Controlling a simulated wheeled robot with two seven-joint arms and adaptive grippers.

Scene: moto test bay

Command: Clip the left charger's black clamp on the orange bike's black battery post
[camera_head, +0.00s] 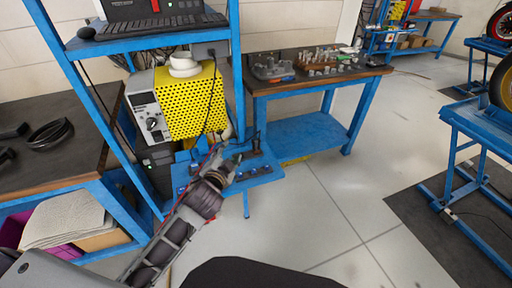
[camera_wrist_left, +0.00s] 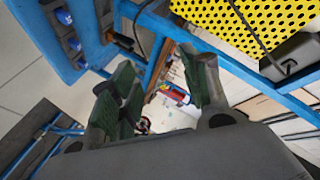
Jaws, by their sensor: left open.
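My left gripper (camera_head: 232,164) reaches up from the bottom of the head view to a small blue shelf (camera_head: 262,181) on the blue rack. In the left wrist view its green-padded fingers (camera_wrist_left: 160,88) are apart, with nothing seen between them. A yellow perforated box with a grey dial panel, seemingly a charger (camera_head: 190,103), sits on the rack above the gripper. Thin red and dark leads hang near the gripper. A small black piece (camera_head: 255,148) stands on the shelf; I cannot tell whether it is the black clamp. The orange bike's battery post is not seen. My right gripper is out of view.
A dark-topped workbench (camera_head: 290,84) with small parts stands behind. A dark bench (camera_head: 55,150) with a black coil is at left. Blue lift stands (camera_head: 478,120) with partly seen wheels are at right. The pale floor between is open.

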